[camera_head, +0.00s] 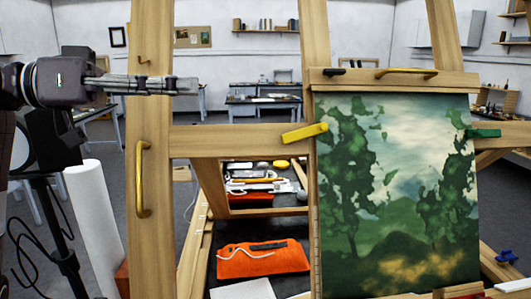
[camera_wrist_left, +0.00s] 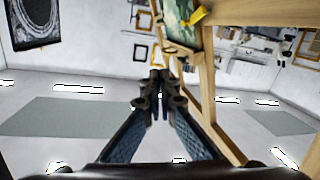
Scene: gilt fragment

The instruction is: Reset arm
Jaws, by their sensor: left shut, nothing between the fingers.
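My left gripper (camera_head: 192,86) comes in from the left in the head view, pointing right, with its fingers together and nothing between them. Its tips overlap the left upright of the wooden easel (camera_head: 148,240) in that view; I cannot tell whether they touch it. In the left wrist view the gripper (camera_wrist_left: 158,78) shows its two fingers meeting at the tips, with the easel's wooden post (camera_wrist_left: 207,85) close on the right. My right gripper is not in view.
A green landscape painting (camera_head: 400,200) hangs on the easel, with a yellow clamp (camera_head: 304,133) and a green clamp (camera_head: 483,133). An orange pouch (camera_head: 263,260) lies on a dark surface behind the frame. A white roll (camera_head: 92,225) and a black stand (camera_head: 62,250) are at left.

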